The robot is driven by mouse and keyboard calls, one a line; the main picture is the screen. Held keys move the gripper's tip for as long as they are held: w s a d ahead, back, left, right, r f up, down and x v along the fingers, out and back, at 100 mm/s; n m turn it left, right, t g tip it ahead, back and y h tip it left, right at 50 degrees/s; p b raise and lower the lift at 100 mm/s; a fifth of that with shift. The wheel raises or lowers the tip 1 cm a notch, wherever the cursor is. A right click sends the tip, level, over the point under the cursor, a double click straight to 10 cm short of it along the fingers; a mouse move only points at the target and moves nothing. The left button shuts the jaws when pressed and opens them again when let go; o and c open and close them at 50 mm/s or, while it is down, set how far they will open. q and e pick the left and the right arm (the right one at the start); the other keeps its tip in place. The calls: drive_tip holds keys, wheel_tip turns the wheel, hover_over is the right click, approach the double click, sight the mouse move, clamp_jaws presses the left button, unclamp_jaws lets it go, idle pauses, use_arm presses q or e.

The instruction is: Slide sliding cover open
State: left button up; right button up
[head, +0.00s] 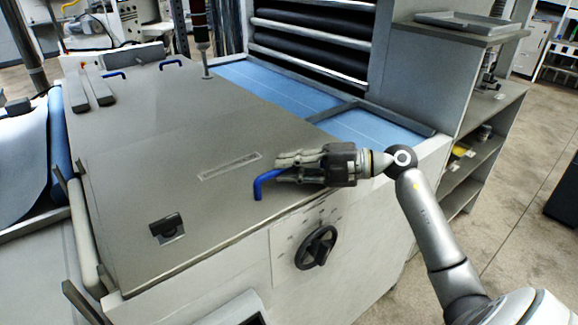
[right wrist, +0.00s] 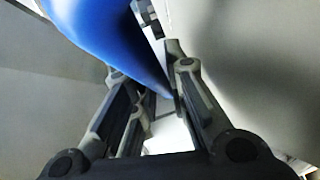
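The sliding cover (head: 150,140) is a flat grey panel spread over the top of the machine. A blue bent handle (head: 268,184) stands near its front right edge. My right gripper (head: 277,165) is at this handle, coming in from the right. In the right wrist view the blue handle (right wrist: 125,45) reaches between the two fingers of the right gripper (right wrist: 145,68), which look apart. Whether a finger touches the handle is hard to tell. My left gripper is not in view.
A black rotary knob (head: 316,247) is on the front face below the handle. A black latch (head: 167,228) sits at the front left of the panel. Blue bed surface (head: 285,90) shows behind the cover. Other blue handles (head: 171,63) stand at the far edge.

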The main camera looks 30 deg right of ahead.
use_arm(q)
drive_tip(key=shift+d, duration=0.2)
use_arm(e)
clamp_jaws()
drive_tip(key=shift+w, duration=0.1)
